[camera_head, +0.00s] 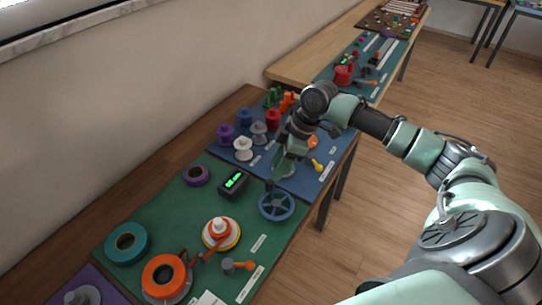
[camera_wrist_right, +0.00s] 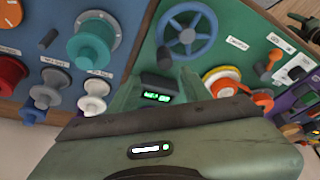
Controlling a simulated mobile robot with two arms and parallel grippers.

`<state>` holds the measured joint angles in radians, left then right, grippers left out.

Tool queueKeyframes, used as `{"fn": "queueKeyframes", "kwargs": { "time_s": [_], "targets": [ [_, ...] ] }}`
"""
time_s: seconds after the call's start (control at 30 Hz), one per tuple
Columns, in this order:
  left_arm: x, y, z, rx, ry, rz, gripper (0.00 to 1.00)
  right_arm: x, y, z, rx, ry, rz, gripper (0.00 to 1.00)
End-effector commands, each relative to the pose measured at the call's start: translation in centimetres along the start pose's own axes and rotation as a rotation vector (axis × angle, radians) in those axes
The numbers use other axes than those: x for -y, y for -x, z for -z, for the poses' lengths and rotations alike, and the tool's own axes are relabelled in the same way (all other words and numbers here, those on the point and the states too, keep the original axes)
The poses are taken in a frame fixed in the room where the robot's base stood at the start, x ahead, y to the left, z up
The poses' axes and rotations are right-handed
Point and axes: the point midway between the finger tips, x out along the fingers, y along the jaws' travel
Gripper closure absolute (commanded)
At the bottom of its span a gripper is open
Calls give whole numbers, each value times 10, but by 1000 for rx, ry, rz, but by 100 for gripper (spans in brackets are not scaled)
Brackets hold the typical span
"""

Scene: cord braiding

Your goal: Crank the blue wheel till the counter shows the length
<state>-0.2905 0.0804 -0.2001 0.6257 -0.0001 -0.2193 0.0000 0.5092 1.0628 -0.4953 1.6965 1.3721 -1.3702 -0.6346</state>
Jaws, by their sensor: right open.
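The blue spoked wheel (camera_head: 276,206) lies on the green mat near its right edge, by the blue mat. A dark knob (camera_head: 269,186) stands up on its rim. The wheel also shows at the top of the right wrist view (camera_wrist_right: 187,33). The counter (camera_head: 233,183), a dark box with a lit green display, stands left of the wheel; its digits are too small to read. My right gripper (camera_head: 281,174) is open, pointing down above the far side of the wheel, near the knob. Whether it touches the knob cannot be told.
An orange-white spool (camera_head: 221,234), an orange ring (camera_head: 165,275) and a small orange-handled crank (camera_head: 238,266) lie nearer on the green mat. Several coloured spools stand on the blue mat (camera_head: 217,142) behind.

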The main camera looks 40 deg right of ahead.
Motion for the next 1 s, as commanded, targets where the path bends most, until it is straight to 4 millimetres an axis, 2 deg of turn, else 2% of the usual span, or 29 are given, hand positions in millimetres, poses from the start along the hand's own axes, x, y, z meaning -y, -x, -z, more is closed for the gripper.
{"fn": "queueKeyframes", "kwargs": {
  "time_s": [0.13,0.4,0.6,0.73,0.87,0.9,1.0],
  "targets": [
    [-1,4,-4,7,0,-1,44,1,-17,0,0,-1,4,52],
    [-4,12,-26,39,0,-5,44,1,-58,1,0,-1,3,52],
    [-2,13,-14,23,0,-3,44,1,-73,0,1,0,1,52],
    [-1,12,-2,5,0,-1,44,1,-76,0,1,1,0,52],
    [-1,12,-1,3,0,-1,44,1,-75,0,1,1,0,52],
    [-1,12,-1,3,0,-1,44,1,-75,0,1,1,0,55],
    [-1,12,-3,6,0,-1,44,1,-75,0,1,1,0,83]
  ]
}}
